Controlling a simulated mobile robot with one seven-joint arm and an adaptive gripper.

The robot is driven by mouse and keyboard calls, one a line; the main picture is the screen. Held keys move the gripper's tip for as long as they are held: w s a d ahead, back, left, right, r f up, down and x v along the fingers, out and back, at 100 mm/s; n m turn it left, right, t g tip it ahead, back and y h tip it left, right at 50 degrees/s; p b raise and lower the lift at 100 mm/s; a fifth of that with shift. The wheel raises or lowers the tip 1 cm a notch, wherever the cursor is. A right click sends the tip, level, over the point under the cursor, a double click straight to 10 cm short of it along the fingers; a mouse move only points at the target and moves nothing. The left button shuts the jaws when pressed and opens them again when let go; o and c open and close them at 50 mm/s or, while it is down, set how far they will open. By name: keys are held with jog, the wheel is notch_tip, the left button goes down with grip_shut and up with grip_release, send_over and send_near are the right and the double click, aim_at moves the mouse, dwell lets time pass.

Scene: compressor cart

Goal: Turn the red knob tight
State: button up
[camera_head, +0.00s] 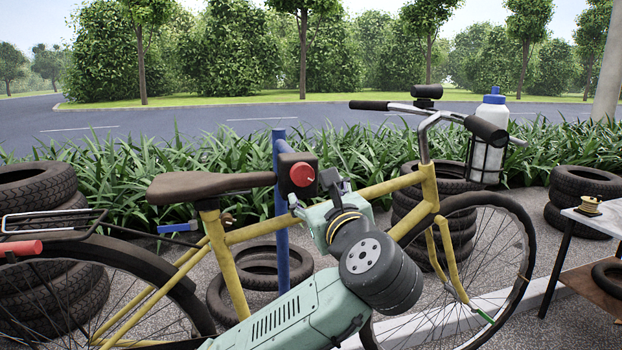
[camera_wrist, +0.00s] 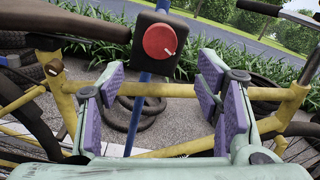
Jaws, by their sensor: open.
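The red knob (camera_head: 302,175) sits on a dark box (camera_head: 291,165) fixed to a blue post (camera_head: 281,228), just right of the bicycle saddle. In the wrist view the round red knob (camera_wrist: 160,39) faces me, with a short white mark at its lower right edge. My gripper (camera_wrist: 160,95) is open, with purple pads set wide apart and nothing between them. The knob appears above and between the fingers, apart from them. In the head view my gripper (camera_head: 316,195) is partly hidden behind my wrist, close to the knob's lower right.
A yellow bicycle (camera_head: 265,226) stands across the scene, its frame tube passing near my gripper. Its brown saddle (camera_head: 208,184) is left of the knob. A white bottle (camera_head: 491,125) hangs at the handlebar. Tires (camera_head: 446,211) stack behind, and a table (camera_head: 597,222) stands right.

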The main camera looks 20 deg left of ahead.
aim_at(304, 178)
jog(key=p+x, duration=0.1)
jog(key=x, duration=0.7)
jog(key=shift+w+a+p, duration=0.2)
jog(key=shift+p, duration=0.1)
jog(key=shift+c, duration=0.5)
jog(key=c, duration=1.1)
